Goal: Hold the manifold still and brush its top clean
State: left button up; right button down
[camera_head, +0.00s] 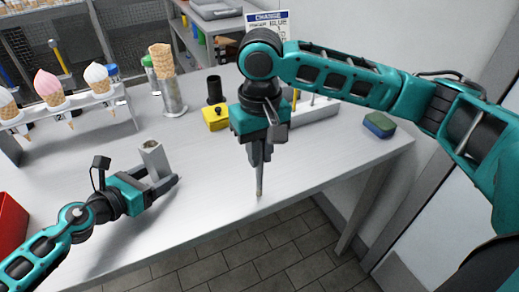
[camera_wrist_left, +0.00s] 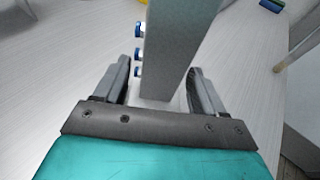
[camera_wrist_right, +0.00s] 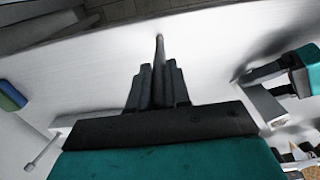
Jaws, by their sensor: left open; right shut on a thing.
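The manifold, a grey upright block (camera_head: 152,158), stands on the table at centre left; its side with blue fittings shows in the left wrist view (camera_wrist_left: 172,50). My left gripper (camera_head: 160,184) is open, with a finger on either side of the manifold's lower part. Gaps show between fingers and block in the left wrist view. My right gripper (camera_head: 260,158) points down near the front table edge, shut on a thin brush handle (camera_head: 260,184). The handle also shows between the fingers in the right wrist view (camera_wrist_right: 160,50). The brush's bristles cannot be made out.
A rack of ice cream cones (camera_head: 70,112) stands at the left, and a red bin (camera_head: 10,225) at the left edge. A cone in a metal holder (camera_head: 172,95), a yellow block (camera_head: 215,118) with a black cup, and a blue-green sponge (camera_head: 380,124) stand farther back. Mid-table is clear.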

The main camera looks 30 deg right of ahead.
pick_arm(q)
jog(key=shift+s+a, duration=0.1)
jog(key=shift+a, duration=0.05)
dwell(0.3)
jog(key=shift+v, duration=0.75)
jog(key=shift+w+d, duration=0.2)
jog(key=shift+d, duration=0.1)
dwell(0.3)
jog(key=shift+w+d+f, duration=0.2)
jog(key=shift+w+d, duration=0.05)
jog(key=shift+d, duration=0.15)
jog(key=shift+c, duration=0.2)
jog(key=c, duration=1)
dwell(0.6)
